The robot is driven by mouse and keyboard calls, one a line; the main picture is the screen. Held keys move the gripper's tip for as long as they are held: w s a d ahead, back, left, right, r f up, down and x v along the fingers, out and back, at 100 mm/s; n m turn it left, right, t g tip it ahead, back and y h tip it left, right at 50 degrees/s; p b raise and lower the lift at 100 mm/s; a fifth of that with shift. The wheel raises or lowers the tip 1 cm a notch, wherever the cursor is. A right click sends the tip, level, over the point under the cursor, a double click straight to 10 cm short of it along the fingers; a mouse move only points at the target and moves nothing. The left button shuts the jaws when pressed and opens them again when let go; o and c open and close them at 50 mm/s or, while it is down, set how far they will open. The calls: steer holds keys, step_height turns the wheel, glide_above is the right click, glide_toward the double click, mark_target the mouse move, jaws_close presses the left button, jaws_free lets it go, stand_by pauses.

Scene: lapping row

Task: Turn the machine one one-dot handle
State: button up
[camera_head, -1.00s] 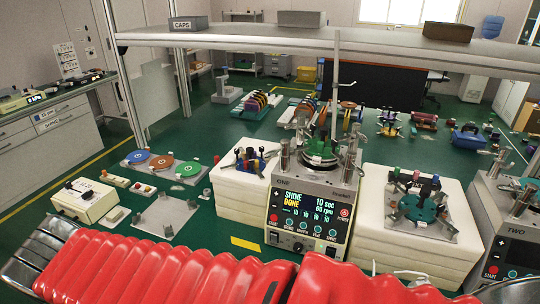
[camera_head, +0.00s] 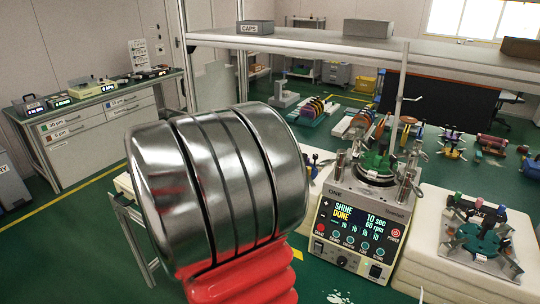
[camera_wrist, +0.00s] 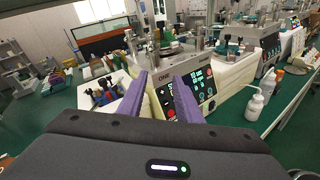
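Machine one (camera_head: 352,222), labelled ONE, stands right of centre in the head view, its lit screen reading SHINE DONE, 10 sec, 60 rpm. On top is a round plate with a green part (camera_head: 376,162) and metal posts (camera_head: 340,166) around it. It also shows in the wrist view (camera_wrist: 202,78), just beyond my gripper. My gripper (camera_wrist: 161,76) has two purple fingers, apart with nothing between them, in front of the machine's front panel. The fingers hide part of that panel. I cannot make out a one-dot mark on any handle. My gripper is not in the head view.
A white block (camera_head: 455,235) with a teal fixture (camera_head: 482,236) stands right of the machine. A shelf (camera_head: 330,50) on metal posts spans above it. In the wrist view, white bottles (camera_wrist: 256,103) stand on the bench at right. Green floor lies open at left.

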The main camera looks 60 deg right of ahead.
mark_target(326, 161)
steer(key=d, duration=0.1)
steer(key=d+r+n+h, duration=0.1)
steer(key=d, duration=0.1)
steer(key=shift+g+h, duration=0.3)
steer(key=shift+g, duration=0.1)
steer(key=x, duration=1.3)
steer(key=shift+s+d, duration=0.2)
steer(key=shift+d, duration=0.15)
steer(key=shift+f, duration=0.1)
jaws_close()
steer(key=shift+a, duration=0.15)
